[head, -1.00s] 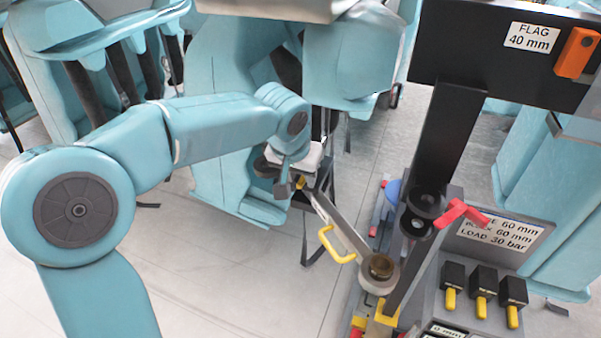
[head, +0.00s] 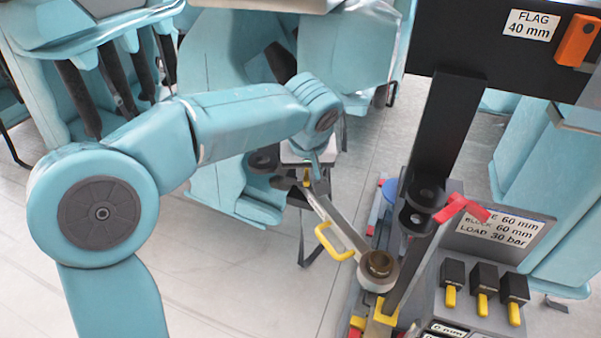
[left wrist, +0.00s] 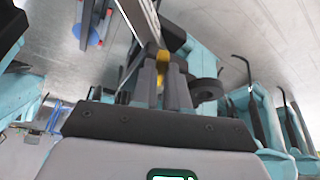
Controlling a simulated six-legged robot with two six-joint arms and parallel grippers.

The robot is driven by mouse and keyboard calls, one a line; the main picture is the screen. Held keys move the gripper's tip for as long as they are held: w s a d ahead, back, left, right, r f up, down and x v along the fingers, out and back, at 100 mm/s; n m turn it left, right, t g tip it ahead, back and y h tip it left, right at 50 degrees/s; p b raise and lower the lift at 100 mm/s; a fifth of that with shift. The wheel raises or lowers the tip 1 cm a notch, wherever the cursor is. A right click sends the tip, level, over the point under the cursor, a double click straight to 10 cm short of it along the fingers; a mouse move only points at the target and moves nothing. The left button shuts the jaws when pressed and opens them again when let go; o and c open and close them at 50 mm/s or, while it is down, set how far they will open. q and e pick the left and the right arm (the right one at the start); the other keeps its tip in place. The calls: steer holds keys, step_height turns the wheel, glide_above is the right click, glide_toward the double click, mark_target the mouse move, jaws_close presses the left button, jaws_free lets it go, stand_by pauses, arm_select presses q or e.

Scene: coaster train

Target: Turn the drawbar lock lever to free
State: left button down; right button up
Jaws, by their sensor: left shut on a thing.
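A grey bar (head: 335,222) runs from a round boss with a brass centre (head: 380,264) up and left. It carries a yellow loop handle (head: 337,242) and a yellow piece (head: 307,182) at its far end. My left gripper (head: 308,176) is at that end, shut on the yellow piece. In the left wrist view the fingers (left wrist: 163,78) close around the yellow piece (left wrist: 163,56), with the bar (left wrist: 140,17) running away from it. The fingers hide part of it. No readable label marks the lock lever. My right gripper is not in view.
A black post (head: 445,130) with a red handle (head: 460,208) stands right of the bar. Several yellow-tipped black levers (head: 484,285) sit by a white sign (head: 497,226) at the right. Teal seats (head: 225,190) stand behind.

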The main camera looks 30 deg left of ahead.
arm_select(q)
steer(key=shift+w+d+n+y, duration=0.3)
steer(key=shift+d+n, duration=0.1)
steer(key=shift+n, duration=0.5)
steer(key=n, duration=0.1)
steer(key=w+n+g, duration=0.1)
steer(key=shift+d+r+n+y, duration=0.1)
steer(key=shift+d+n+y, duration=0.3)
steer(key=shift+w+d+n+g+p, duration=0.1)
steer(key=shift+w+n+g+p, duration=0.2)
steer(key=shift+n, duration=0.3)
steer(key=shift+w+d+n+g+p, duration=0.15)
steer(key=shift+n+g+p, duration=0.2)
steer(key=shift+n, duration=0.25)
steer(key=shift+w+n+g+p, duration=0.2)
steer(key=shift+w+n+p, duration=0.15)
steer(key=shift+n, duration=0.3)
steer(key=shift+w+n+g+p, duration=0.2)
steer(key=shift+n+p, duration=0.1)
steer(key=shift+n, duration=0.35)
steer(key=c, duration=1.1)
jaws_free()
steer(key=shift+d, duration=0.1)
steer(key=shift+c, duration=0.2)
